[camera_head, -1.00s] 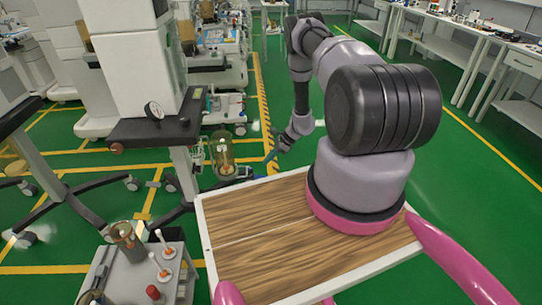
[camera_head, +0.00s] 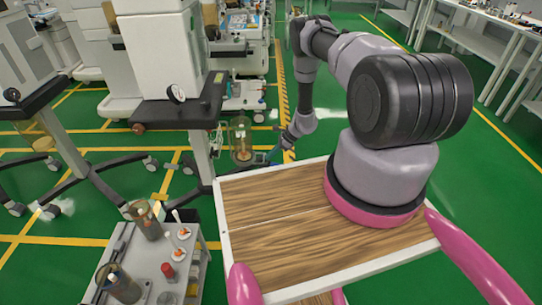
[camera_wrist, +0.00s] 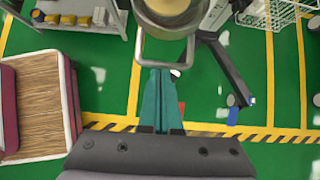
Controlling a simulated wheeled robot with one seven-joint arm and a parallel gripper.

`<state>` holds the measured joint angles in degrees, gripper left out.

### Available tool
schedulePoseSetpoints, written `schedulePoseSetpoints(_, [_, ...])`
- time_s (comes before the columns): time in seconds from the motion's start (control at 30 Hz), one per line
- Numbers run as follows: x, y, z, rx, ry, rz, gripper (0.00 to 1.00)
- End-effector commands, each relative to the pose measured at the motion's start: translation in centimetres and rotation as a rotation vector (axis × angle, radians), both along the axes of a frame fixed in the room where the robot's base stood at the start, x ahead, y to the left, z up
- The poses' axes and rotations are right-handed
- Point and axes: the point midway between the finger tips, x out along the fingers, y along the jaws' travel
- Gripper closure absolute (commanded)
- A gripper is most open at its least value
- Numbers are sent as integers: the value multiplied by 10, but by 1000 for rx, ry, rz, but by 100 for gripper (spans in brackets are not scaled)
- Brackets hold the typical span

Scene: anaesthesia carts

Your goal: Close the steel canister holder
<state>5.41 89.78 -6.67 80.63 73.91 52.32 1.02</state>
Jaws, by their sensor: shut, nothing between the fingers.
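The steel canister holder shows in the wrist view as a grey metal loop (camera_wrist: 188,50) at the top middle, around or beside a pale canister (camera_wrist: 168,8). In the head view the amber, clear canister (camera_head: 240,141) hangs low beside the cart's post. My gripper (camera_wrist: 161,72) has its teal fingers together and empty, with the tips at the loop's near bar; I cannot tell whether they touch it. In the head view my gripper (camera_head: 268,158) is just right of the canister, small and hard to make out.
The cart's dark shelf (camera_head: 180,108) with a gauge stands above the canister. A grey trolley (camera_head: 190,275) with canisters and syringe-like items stands at lower left. A cart leg (camera_wrist: 228,72) runs close right of the loop. Green floor is open right of my arm.

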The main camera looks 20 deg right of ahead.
Motion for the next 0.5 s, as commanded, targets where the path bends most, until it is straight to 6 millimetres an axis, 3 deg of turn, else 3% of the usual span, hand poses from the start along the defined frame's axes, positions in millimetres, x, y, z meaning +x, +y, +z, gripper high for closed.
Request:
schedulePoseSetpoints(0.27, [5,21,0,3,0,1,100])
schedulePoseSetpoints(0.5, [15,59,0,2,-1,4,100])
